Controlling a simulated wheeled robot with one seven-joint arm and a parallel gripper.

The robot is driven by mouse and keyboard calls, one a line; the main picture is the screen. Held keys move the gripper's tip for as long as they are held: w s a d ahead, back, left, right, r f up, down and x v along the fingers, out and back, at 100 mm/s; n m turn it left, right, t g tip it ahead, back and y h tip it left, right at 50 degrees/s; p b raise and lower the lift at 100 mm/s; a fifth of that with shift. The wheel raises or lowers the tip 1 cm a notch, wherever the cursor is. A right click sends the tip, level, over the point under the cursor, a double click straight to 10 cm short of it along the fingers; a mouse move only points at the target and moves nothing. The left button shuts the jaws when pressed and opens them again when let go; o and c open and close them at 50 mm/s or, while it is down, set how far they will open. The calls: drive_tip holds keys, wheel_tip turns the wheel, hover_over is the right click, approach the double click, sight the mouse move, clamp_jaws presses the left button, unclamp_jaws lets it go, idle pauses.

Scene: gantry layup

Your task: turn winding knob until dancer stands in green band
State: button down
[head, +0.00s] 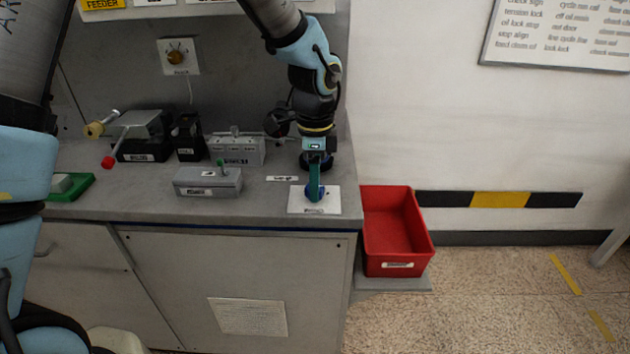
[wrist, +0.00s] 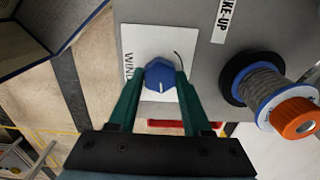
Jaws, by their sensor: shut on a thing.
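The winding knob (wrist: 160,76) is a blue faceted knob with a white pointer line. It sits on a white plate (wrist: 132,42) with partly hidden lettering. My gripper (wrist: 160,84) is shut on the knob, with one green finger on each side. In the head view my gripper (head: 314,192) points down at the plate (head: 327,205) near the counter's front right corner and hides most of the knob. A curved black mark shows on the plate beside the knob. I cannot identify the dancer or its green band in either view.
A spool with an orange cap (wrist: 295,118) stands close behind the knob. A red bin (head: 398,223) is beside the counter's right end. A grey box (head: 208,182), a crank device (head: 143,130) and a green tray (head: 82,181) stand farther left. Bare counter lies left of the plate.

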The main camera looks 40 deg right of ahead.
drive_tip(key=shift+c, duration=1.7)
unclamp_jaws()
wheel_tip(320, 180, up, 11)
drive_tip(key=b, duration=0.1)
drive_tip(key=shift+f, duration=0.1)
